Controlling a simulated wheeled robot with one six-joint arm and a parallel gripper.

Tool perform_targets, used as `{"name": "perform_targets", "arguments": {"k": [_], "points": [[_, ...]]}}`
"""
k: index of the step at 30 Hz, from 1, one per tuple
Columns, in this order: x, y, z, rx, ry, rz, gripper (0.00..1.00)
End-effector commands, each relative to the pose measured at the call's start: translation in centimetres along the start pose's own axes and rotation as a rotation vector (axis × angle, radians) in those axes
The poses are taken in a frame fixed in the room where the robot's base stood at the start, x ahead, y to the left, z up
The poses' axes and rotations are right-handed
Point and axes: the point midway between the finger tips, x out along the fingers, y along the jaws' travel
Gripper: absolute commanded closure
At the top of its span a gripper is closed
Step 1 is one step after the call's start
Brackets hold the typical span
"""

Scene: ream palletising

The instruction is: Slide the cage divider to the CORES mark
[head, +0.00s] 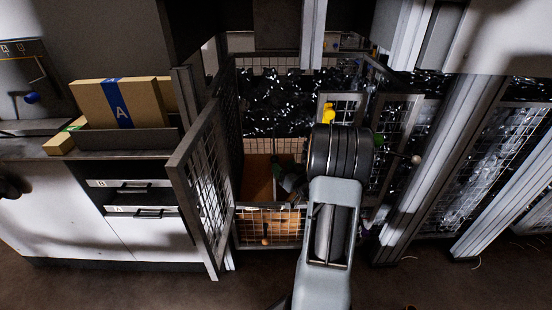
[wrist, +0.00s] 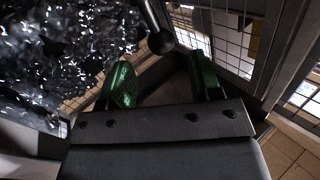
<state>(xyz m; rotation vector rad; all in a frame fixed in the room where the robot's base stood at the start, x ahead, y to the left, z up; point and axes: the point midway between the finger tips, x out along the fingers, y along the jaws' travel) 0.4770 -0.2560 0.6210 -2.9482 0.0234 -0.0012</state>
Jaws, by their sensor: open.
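My gripper (wrist: 160,75) is open, with two green fingers apart and nothing between them in the wrist view. A dark ball knob on a rod (wrist: 160,42) shows just beyond the gap between the fingertips. In the head view my arm hides most of the gripper. The mesh cage (head: 270,225) stands in the middle, with dark shredded material (head: 270,105) at its back. A framed mesh panel (head: 395,140) behind my wrist may be the divider; I cannot tell for sure. A pale ball knob (head: 416,160) sticks out right of my wrist. I cannot read a CORES mark.
The cage's mesh door (head: 205,180) stands swung open at the left. A yellow piece (head: 328,114) sits behind my wrist. A counter with drawers (head: 135,195) at the left bears a box marked A (head: 117,102). A metal post (head: 440,160) slants at the right.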

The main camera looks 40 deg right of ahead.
Motion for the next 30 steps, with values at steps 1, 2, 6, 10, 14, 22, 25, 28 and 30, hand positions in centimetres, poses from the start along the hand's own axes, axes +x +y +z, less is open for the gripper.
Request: {"name": "perform_targets", "arguments": {"k": [1,2,6,10,14,22,25,28,30], "points": [[-1.1,0.0,-0.3,0.001,0.0,0.003,0.42],[-1.6,0.0,-0.3,0.001,0.0,0.004,0.42],[-3.8,0.0,-0.2,0.001,0.001,0.002,0.42],[-5.2,0.0,-0.1,0.0,0.0,0.001,0.42],[-5.9,0.0,-0.1,0.0,0.001,0.0,0.42],[-6.2,0.0,0.0,-0.001,0.001,-0.002,0.42],[-6.2,0.0,0.0,-0.001,0.001,-0.002,0.42],[-6.2,0.0,0.0,-0.001,0.001,-0.001,0.42],[-6.2,0.0,0.0,-0.001,0.001,-0.002,0.42]]}}
